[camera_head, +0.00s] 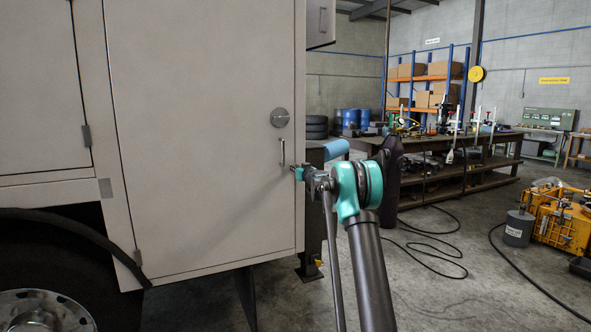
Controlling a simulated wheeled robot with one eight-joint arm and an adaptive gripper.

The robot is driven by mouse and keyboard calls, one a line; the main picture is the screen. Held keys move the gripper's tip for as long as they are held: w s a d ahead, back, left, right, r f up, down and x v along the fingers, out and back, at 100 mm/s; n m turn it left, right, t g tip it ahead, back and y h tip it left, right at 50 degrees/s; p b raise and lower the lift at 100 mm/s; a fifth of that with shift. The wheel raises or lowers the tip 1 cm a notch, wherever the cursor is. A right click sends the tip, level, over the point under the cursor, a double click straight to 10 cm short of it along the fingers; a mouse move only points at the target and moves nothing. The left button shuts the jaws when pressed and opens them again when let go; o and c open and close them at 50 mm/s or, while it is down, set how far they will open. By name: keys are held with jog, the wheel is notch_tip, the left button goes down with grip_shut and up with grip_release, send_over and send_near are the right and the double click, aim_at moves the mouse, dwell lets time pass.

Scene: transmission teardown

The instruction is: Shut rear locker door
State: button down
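The rear locker door (205,135) is a large pale grey panel on the side of a vehicle, at the left of the head view. It lies about flush with the body, though I cannot tell whether it is latched. A round lock (280,117) and a small upright handle (282,153) sit near its right edge. My gripper (299,173) is at the door's right edge, just below and right of the handle. It is small here and partly hidden by my wrist, so I cannot tell whether its fingers are open or touch the door.
A wheel (45,310) and dark fender are at lower left. A long workbench (455,140) with tools stands behind on the right. Cables (430,250) lie on the floor. Yellow equipment (562,222) and a grey bucket (519,228) stand at right. The floor between is mostly open.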

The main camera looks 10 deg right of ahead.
jog(key=shift+w+a+r, duration=0.3)
jog(key=shift+w+r, duration=0.05)
jog(key=shift+w, duration=0.1)
jog(key=v, duration=0.8)
jog(key=s+a+f+g, duration=0.2)
jog(key=s+f, duration=0.2)
jog(key=s, duration=0.7)
jog(key=s+a+f+g, duration=0.2)
jog(key=s+f+g, duration=0.15)
jog(key=s, duration=0.75)
jog(key=s+a+f+g, duration=0.2)
jog(key=s+a+f, duration=0.15)
jog(key=s, duration=0.65)
jog(key=s+d+f+m+g+h, duration=0.1)
jog(key=s+d+f+h, duration=0.1)
jog(key=s+f, duration=0.4)
jog(key=s+d+f+m+g+h, duration=0.1)
jog(key=s+d+f, duration=0.4)
jog(key=s, duration=1.2)
jog(key=s+d+f+m+g+h, duration=0.2)
jog(key=s+f, duration=0.5)
jog(key=s, duration=0.4)
jog(key=shift+s+d+f+g+h, duration=0.25)
jog(key=shift+d+g+h, duration=0.4)
jog(key=shift+d, duration=0.35)
jog(key=shift+w, duration=0.1)
